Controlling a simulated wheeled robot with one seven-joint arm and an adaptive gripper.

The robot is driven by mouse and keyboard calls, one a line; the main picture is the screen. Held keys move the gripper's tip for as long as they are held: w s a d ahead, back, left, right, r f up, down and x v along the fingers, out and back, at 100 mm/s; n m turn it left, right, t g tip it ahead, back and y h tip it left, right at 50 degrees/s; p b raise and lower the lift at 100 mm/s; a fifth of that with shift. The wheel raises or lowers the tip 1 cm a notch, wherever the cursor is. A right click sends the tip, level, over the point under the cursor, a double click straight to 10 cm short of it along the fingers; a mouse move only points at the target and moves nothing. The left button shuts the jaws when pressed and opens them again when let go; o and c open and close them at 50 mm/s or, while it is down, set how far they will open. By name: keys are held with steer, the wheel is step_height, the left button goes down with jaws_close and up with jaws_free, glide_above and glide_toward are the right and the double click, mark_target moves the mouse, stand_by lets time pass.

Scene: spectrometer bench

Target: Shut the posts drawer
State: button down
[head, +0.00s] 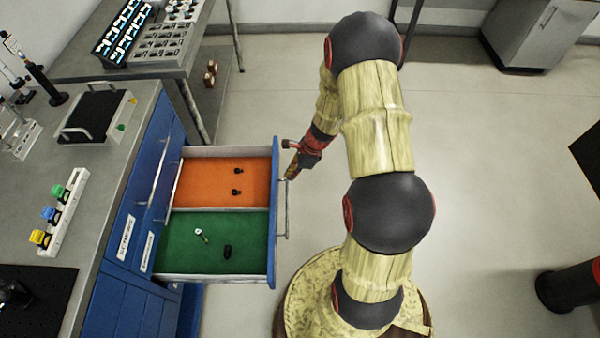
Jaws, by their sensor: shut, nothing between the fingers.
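A blue drawer (273,215) stands pulled out from the blue cabinet under the bench. It has an orange compartment (207,182) holding two small black posts and a green compartment (180,232) holding a small light-tipped part and a black piece. A metal bar handle (282,215) runs along its front. My gripper (290,176) is shut and empty at the outer side of the drawer front, close to the upper end of the handle. I cannot tell whether it touches. The labels on the cabinet are too small to read surely.
The grey bench top (105,165) holds a black-topped device (95,112) and a white rack (62,215) with coloured parts. A second table (160,68) stands behind. The floor right of the drawer is open apart from my arm and base. A grey cabinet (540,30) stands far right.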

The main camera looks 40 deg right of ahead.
steer(key=shift+w+a+r, duration=0.1)
steer(key=shift+w+a, duration=0.2)
steer(key=shift+a, duration=0.2)
steer(key=shift+w+a, duration=0.3)
steer(key=shift+a, duration=0.2)
steer(key=shift+a, duration=0.1)
steer(key=w+a+p, duration=0.4)
steer(key=w+a, duration=0.4)
steer(key=a, duration=0.3)
steer(key=w+a+p, duration=0.5)
steer(key=w+a, duration=0.2)
steer(key=a, duration=0.5)
steer(key=shift+w+a, duration=0.3)
steer(key=shift+w, duration=0.1)
